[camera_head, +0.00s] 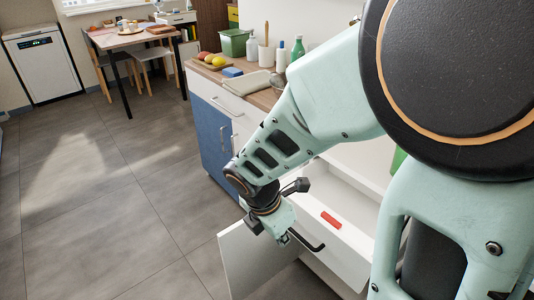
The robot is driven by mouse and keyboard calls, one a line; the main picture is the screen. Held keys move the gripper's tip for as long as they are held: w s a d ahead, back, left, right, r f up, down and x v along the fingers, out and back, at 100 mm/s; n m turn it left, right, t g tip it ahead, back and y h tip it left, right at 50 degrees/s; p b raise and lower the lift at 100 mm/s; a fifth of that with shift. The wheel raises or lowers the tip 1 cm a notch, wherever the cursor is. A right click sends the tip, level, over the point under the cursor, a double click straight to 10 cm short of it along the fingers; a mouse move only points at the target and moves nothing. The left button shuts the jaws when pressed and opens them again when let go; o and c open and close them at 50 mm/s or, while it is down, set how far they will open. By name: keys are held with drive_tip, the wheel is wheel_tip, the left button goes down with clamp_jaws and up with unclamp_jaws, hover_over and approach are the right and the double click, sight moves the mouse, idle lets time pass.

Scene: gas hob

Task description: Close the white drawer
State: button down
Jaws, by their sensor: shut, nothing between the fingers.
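The white drawer (350,198) stands pulled out below the counter at the lower right, its inside showing from above. A small red object (331,220) lies in or at the front edge of the drawer; I cannot tell which. My arm hides part of the drawer and the counter.
A white panel (245,262), apparently an open cabinet door, juts out below my gripper. The counter holds a green bin (234,42), fruit and bottles. The grey floor (100,200) at left is clear.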

sight(301, 240)
drive_tip(key=w+d+f+b, duration=0.2)
drive_tip(key=w+d+f, duration=0.1)
drive_tip(key=d+f, duration=0.1)
drive_tip(key=shift+f, duration=0.65)
drive_tip(key=shift+w+d, duration=0.1)
drive_tip(key=shift+d, duration=0.05)
drive_tip(key=shift+w+d+r+p, duration=0.1)
drive_tip(key=shift+w+d+p, duration=0.25)
drive_tip(key=shift+d+p, duration=0.15)
drive_tip(key=w+d+p, duration=0.3)
drive_tip(key=d, duration=0.2)
drive_tip(key=w+d+p, duration=0.3)
drive_tip(key=w+d, duration=0.1)
drive_tip(key=d, duration=0.1)
drive_tip(key=w+d+p, duration=0.3)
drive_tip(key=d+p, duration=0.1)
drive_tip(key=d, duration=0.1)
drive_tip(key=shift+w, duration=0.4)
drive_tip(key=shift+w+d+p, duration=0.35)
drive_tip(key=shift+w+d, duration=0.05)
drive_tip(key=shift+d, duration=0.1)
drive_tip(key=shift+a, duration=0.15)
